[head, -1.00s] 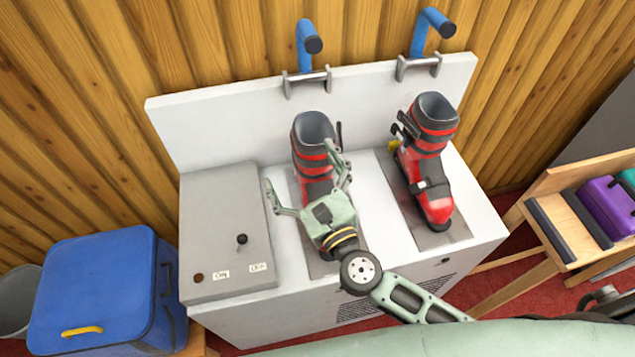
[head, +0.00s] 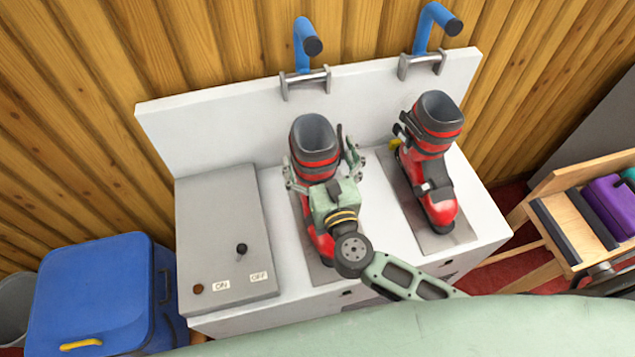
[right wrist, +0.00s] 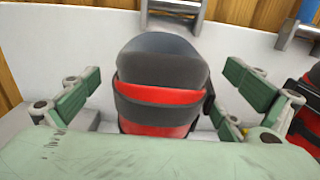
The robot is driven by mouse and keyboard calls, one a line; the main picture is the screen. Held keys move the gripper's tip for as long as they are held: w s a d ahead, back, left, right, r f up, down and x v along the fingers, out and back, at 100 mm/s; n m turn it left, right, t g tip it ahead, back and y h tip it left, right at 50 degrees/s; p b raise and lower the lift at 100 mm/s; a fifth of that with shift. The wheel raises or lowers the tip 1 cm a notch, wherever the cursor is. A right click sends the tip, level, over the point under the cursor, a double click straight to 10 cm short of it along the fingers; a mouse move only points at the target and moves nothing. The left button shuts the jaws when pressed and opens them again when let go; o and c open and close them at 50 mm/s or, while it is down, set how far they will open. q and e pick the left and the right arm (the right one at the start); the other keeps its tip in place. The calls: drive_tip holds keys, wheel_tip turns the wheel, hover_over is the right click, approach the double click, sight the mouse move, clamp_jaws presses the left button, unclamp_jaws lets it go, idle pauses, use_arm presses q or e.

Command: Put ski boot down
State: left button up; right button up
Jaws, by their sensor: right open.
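Two red and black ski boots stand upright on grey plates on the white bench. The left boot (head: 317,150) has my right gripper (head: 322,172) in front of it, with one finger at each side of its shaft. In the right wrist view the shaft of this boot (right wrist: 160,85) rises between the two spread fingers (right wrist: 163,97), with gaps on both sides. My right gripper is open. The lower part of this boot is partly hidden by the gripper. The right boot (head: 432,165) stands apart. My left gripper is not in view.
A grey control box (head: 225,235) with ON and OFF labels is on the bench's left. Blue-handled levers (head: 306,40) rise behind the boots. A blue cooler (head: 92,290) stands left, a wooden rack (head: 545,235) right. A bare bench strip lies between the boots.

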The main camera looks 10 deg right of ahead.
sight(310, 126)
drive_tip(key=w, duration=0.1)
drive_tip(key=w+p, duration=0.1)
drive_tip(key=shift+w+r, duration=0.25)
drive_tip(key=shift+w, duration=0.1)
drive_tip(key=shift+w+f, duration=0.2)
drive_tip(key=shift+w, duration=1.05)
drive_tip(key=shift+c, duration=0.3)
drive_tip(key=c, duration=2)
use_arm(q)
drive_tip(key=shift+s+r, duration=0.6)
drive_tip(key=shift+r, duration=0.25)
use_arm(e)
drive_tip(key=shift+r, duration=0.2)
drive_tip(key=shift+c, duration=0.2)
